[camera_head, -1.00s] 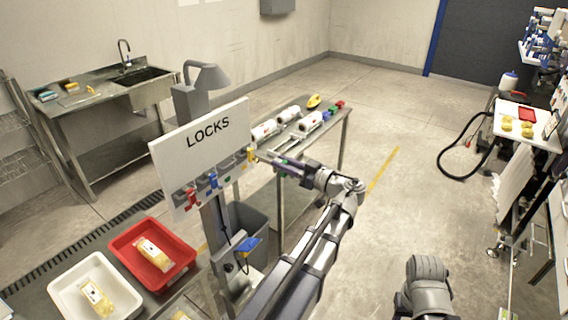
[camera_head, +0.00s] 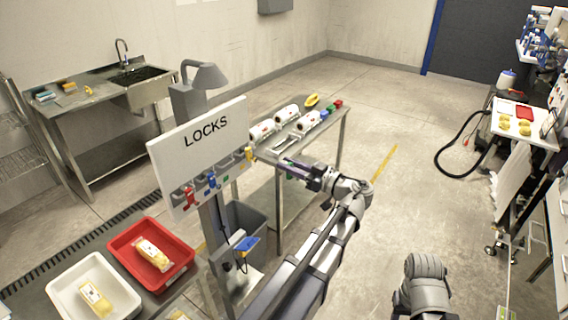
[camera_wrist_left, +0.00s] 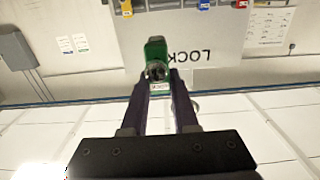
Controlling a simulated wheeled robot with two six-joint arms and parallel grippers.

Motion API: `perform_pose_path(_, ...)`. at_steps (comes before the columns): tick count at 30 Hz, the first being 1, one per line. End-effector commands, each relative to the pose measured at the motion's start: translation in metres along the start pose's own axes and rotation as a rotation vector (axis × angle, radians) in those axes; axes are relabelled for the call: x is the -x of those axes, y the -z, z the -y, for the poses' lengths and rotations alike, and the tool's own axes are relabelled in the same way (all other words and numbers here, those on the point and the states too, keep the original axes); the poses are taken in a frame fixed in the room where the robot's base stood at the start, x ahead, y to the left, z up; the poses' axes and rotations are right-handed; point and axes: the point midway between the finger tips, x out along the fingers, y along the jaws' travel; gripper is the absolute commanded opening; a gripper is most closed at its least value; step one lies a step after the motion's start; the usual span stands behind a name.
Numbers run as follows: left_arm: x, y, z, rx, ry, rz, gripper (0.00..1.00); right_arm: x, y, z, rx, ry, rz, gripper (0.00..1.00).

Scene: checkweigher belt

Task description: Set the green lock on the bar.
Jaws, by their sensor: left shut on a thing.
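My left gripper (camera_head: 285,166) is to the right of the LOCKS board, apart from it. In the left wrist view its fingers (camera_wrist_left: 160,85) are shut on the green lock (camera_wrist_left: 155,58), which shows at the fingertips. In the head view the lock is too small to make out clearly. The lock bar runs along the lower edge of the white LOCKS board (camera_head: 200,140). A red lock (camera_head: 189,197), a blue lock (camera_head: 212,181) and a yellow lock (camera_head: 249,153) hang there.
A steel table (camera_head: 335,120) behind the board holds white rolls and small coloured items. A lamp (camera_head: 208,76) rises above the board. A red tray (camera_head: 185,262) and a white tray (camera_head: 66,296) stand at front left.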

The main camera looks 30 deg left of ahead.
Motion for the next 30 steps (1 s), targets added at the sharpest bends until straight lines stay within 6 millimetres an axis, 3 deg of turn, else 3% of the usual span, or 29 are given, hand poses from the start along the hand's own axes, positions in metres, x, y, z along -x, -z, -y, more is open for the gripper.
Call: perform_pose_path(30,0.078,0.000,-0.001,0.000,-0.002,-0.001,0.00,0.000,0.000,0.000,0.000,0.000,0.000,0.50)
